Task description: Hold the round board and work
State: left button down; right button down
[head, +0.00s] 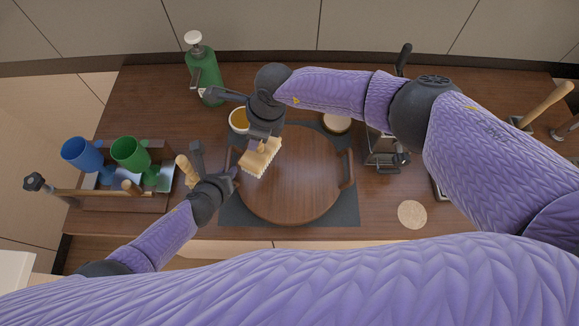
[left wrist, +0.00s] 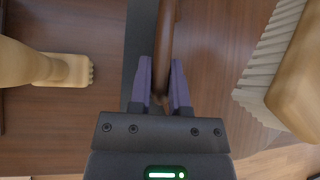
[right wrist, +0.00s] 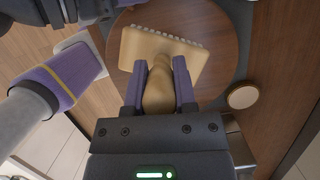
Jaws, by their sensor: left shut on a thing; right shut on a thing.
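The round brown wooden board (head: 300,185) lies on a dark mat (head: 342,213), with a handle on each side. My left gripper (head: 233,174) is shut on the board's left handle; the left wrist view shows the handle (left wrist: 166,45) between the fingers. My right gripper (head: 262,137) is shut on the wooden handle (right wrist: 157,92) of a pale brush. The brush head (head: 261,157) is over the board's upper left part, bristles toward the board. I cannot tell whether they touch it. The brush head also shows in the right wrist view (right wrist: 185,52).
A bowl of amber liquid (head: 238,120) stands behind the board, with a green pump bottle (head: 206,77) farther back. A rack with blue (head: 80,154) and green (head: 128,153) cups is left. A wooden-handled tool (head: 184,166) stands near my left gripper. A pale disc (head: 412,214) lies right.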

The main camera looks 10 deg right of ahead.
pick_arm(q)
grip_release()
dwell(1.0)
